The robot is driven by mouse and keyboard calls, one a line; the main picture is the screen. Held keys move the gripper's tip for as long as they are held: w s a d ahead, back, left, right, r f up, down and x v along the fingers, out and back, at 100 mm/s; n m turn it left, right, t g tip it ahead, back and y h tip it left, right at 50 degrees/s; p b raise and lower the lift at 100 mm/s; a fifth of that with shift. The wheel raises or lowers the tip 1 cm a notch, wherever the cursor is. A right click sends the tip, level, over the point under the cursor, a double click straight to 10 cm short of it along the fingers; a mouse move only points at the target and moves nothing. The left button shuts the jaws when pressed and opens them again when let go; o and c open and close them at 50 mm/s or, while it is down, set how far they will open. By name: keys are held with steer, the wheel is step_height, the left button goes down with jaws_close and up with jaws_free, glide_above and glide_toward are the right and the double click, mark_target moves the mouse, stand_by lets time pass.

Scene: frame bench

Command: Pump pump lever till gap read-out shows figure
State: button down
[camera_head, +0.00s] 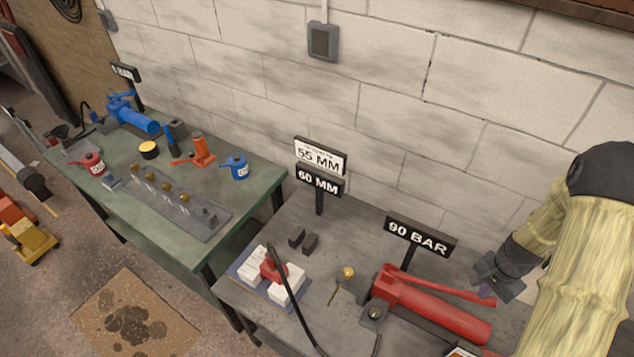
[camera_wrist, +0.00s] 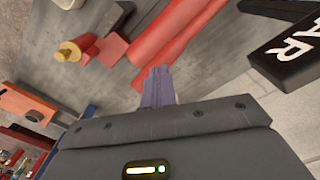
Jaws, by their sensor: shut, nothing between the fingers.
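The red hand pump (camera_head: 430,305) lies on the grey bench, with its long red pump lever (camera_head: 440,285) just above its barrel. My gripper (camera_head: 488,290) is shut and empty beside the lever's right end; I cannot tell whether it touches. In the wrist view my shut fingers (camera_wrist: 158,85) point toward the red lever and barrel (camera_wrist: 172,35). The gap read-out (camera_head: 318,183) shows 60 MM, under a white card (camera_head: 320,157) reading 55 MM. A pressure sign (camera_head: 420,238) reads 90 BAR. A red spreader (camera_head: 272,270) sits between white blocks (camera_head: 290,293).
A black hose (camera_head: 288,300) runs from the spreader toward the bench front. Two dark blocks (camera_head: 303,240) and a brass knob (camera_head: 348,272) stand near the pump. A green bench (camera_head: 250,180) at left holds a blue pump (camera_head: 135,118), oil cans and an orange jack (camera_head: 198,150).

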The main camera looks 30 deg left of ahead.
steer(key=shift+r+p, duration=1.4)
steer(key=shift+r, duration=0.8)
steer(key=shift+s+r, duration=0.1)
steer(key=shift+r, duration=0.15)
steer(key=s+r+n+t+b, duration=0.2)
steer(key=s+r+n+b, duration=0.3)
steer(key=s+r, duration=0.9)
steer(key=shift+a+n+t, duration=0.25)
steer(key=shift+n+t, duration=0.05)
steer(key=shift+n, duration=0.2)
steer(key=shift+s, duration=0.1)
stand_by(1.1)
